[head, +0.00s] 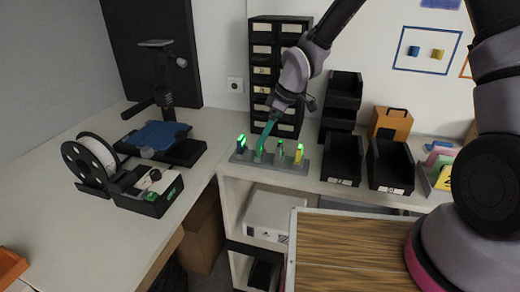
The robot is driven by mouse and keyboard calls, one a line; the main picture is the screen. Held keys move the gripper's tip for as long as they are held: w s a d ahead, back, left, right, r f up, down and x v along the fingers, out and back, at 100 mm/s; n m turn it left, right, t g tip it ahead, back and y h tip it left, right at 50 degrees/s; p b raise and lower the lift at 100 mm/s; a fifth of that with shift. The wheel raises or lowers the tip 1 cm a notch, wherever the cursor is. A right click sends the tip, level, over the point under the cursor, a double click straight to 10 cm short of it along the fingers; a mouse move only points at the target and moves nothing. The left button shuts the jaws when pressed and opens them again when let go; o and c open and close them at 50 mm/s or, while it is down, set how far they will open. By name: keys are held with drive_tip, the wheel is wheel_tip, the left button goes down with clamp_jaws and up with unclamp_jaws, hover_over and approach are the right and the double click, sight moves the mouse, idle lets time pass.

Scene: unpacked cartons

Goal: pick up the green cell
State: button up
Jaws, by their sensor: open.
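A grey charging rack (290,166) stands near the front edge of the back counter, with small upright cells in it under bright green lights. A blue cell (241,144) is at its left end and a yellow cell (299,155) is toward its right end. A green cell (259,152) appears between them, partly hidden by my gripper. My gripper (263,145), with teal fingers, points down at the rack right at the green cell. It is open; whether its fingers straddle or touch the cell is too small to tell.
Black bins (343,158) stand right of the rack, with an orange box (390,124) behind. A black drawer cabinet (265,70) rises behind my gripper.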

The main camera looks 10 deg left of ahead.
drive_tip(key=x, duration=0.4)
drive_tip(key=shift+s+a+f, duration=0.15)
drive_tip(key=shift+a+f, duration=0.05)
drive_tip(key=shift+a, duration=0.15)
clamp_jaws()
wheel_tip(320, 180, up, 10)
drive_tip(key=shift+r, duration=0.1)
idle(0.5)
